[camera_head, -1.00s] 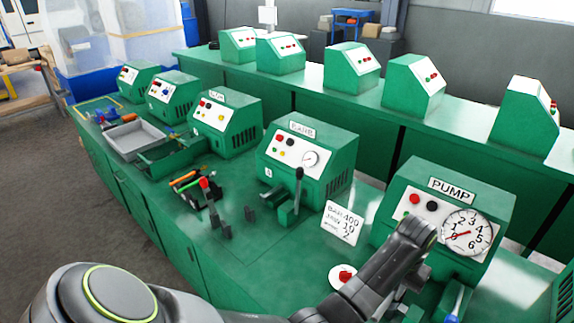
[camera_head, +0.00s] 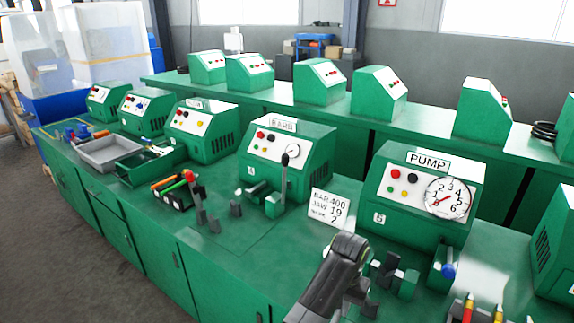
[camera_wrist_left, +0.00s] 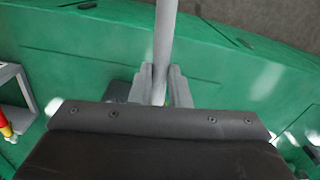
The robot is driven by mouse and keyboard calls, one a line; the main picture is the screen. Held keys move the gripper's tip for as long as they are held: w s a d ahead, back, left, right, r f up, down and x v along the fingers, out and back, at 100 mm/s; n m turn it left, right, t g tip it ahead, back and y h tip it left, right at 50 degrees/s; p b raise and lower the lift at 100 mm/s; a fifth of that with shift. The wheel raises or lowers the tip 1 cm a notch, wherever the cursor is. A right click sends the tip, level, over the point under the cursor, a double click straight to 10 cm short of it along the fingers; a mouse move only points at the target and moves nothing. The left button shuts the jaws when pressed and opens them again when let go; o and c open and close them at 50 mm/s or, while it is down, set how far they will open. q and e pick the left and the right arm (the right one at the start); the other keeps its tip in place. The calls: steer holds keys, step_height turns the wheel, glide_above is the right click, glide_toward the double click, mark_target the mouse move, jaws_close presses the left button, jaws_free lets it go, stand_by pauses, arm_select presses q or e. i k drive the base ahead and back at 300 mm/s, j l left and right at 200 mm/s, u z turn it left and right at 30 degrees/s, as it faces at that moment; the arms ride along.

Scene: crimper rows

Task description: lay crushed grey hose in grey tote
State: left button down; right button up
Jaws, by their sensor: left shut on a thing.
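In the left wrist view my left gripper (camera_wrist_left: 160,88) is shut on a grey hose (camera_wrist_left: 165,40), which runs from between the fingers to the top edge. Whether its end is crushed cannot be told. In the head view the dark wrist of my left arm (camera_head: 332,278) is at the lower middle, in front of the pump; the fingers and hose are not clear there. The grey tote (camera_head: 108,153) stands on the bench at the left, far from the gripper, and looks empty. My right gripper is not in view.
A green tray (camera_head: 150,163) stands beside the grey tote. A holder with coloured tools (camera_head: 175,188), a bench fixture with a lever (camera_head: 278,195), a sign card (camera_head: 328,207) and the pump (camera_head: 425,190) line the bench. Red and yellow handles (camera_head: 480,308) stand at the lower right.

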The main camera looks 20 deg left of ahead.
mark_target(111, 157)
steer(key=i+j+u, duration=0.15)
steer(key=j+u, duration=0.35)
steer(key=i+j+u, duration=0.25)
steer(key=j+u, duration=0.2)
steer(key=i+j+u, duration=0.3)
steer(key=j+u, duration=0.2)
steer(key=i+j+u, duration=0.2)
steer(key=i+u, duration=0.15)
steer(key=u, duration=0.15)
steer(key=i+j+u, duration=0.1)
steer(key=i+u, duration=0.35)
steer(key=i+j+z, duration=0.1)
steer(key=i+z, duration=0.15)
steer(key=i, duration=0.3)
steer(key=i+j+z, duration=0.2)
steer(key=i, duration=0.35)
steer(key=i+j+z, duration=0.15)
steer(key=i+z, duration=0.15)
steer(key=z, duration=0.15)
steer(key=i+j+z, duration=0.3)
steer(key=z, duration=0.2)
steer(key=i+j+z, duration=0.2)
steer(key=j+z, duration=0.25)
steer(key=l, duration=0.1)
